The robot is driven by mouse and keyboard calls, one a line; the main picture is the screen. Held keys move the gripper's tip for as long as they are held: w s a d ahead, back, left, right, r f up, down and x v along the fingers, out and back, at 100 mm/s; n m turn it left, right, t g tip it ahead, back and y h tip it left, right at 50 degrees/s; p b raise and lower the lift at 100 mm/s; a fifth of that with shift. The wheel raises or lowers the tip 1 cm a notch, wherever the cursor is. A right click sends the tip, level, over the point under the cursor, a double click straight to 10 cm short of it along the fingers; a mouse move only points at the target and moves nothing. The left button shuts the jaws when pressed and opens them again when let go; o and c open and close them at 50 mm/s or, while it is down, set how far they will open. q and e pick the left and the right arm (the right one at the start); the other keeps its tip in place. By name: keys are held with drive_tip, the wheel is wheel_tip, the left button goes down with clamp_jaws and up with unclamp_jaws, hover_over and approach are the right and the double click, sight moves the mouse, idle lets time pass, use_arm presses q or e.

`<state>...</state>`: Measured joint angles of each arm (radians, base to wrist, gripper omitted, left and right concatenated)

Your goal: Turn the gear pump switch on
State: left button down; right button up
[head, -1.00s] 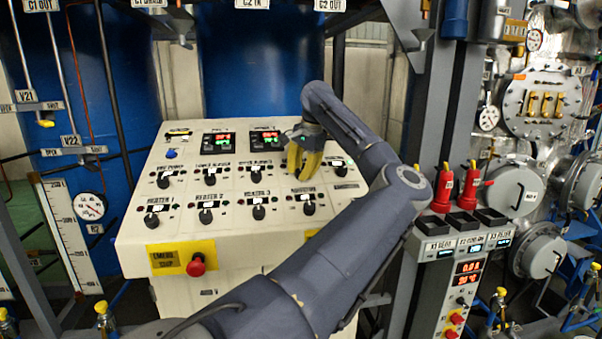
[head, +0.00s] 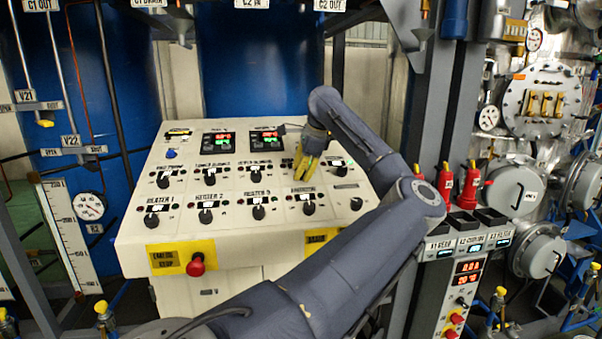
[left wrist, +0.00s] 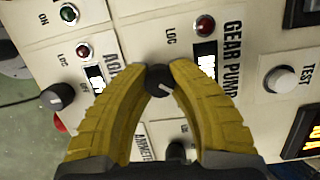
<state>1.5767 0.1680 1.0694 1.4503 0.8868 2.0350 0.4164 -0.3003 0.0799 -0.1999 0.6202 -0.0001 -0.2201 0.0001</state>
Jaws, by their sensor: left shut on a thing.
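The gear pump switch is a black rotary knob (left wrist: 159,79) with a white pointer mark, beside the GEAR PUMP label (left wrist: 232,55) in the left wrist view. My left gripper (left wrist: 160,70) is shut on this knob, with one yellow finger on each side. In the head view my left gripper (head: 298,174) is at the upper row of the sloped control panel (head: 130,225), and its fingers hide the knob. A red lamp (left wrist: 205,26) and a bright white window (left wrist: 205,60) are near the label. My right gripper is not in view.
Other black knobs are close by, including one to the left (left wrist: 57,97) in the left wrist view and one below (head: 308,208) in the head view. A white TEST button (left wrist: 280,80) is to the right. A red emergency stop (head: 196,264) is on the panel front.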

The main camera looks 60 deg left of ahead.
use_arm(q)
drive_tip(key=shift+m+t+y, duration=0.3)
drive_tip(key=shift+m+y, duration=0.1)
drive_tip(key=shift+m, duration=1.7)
drive_tip(key=c, duration=1)
unclamp_jaws()
drive_tip(key=shift+c, duration=0.2)
drive_tip(key=v, duration=1.2)
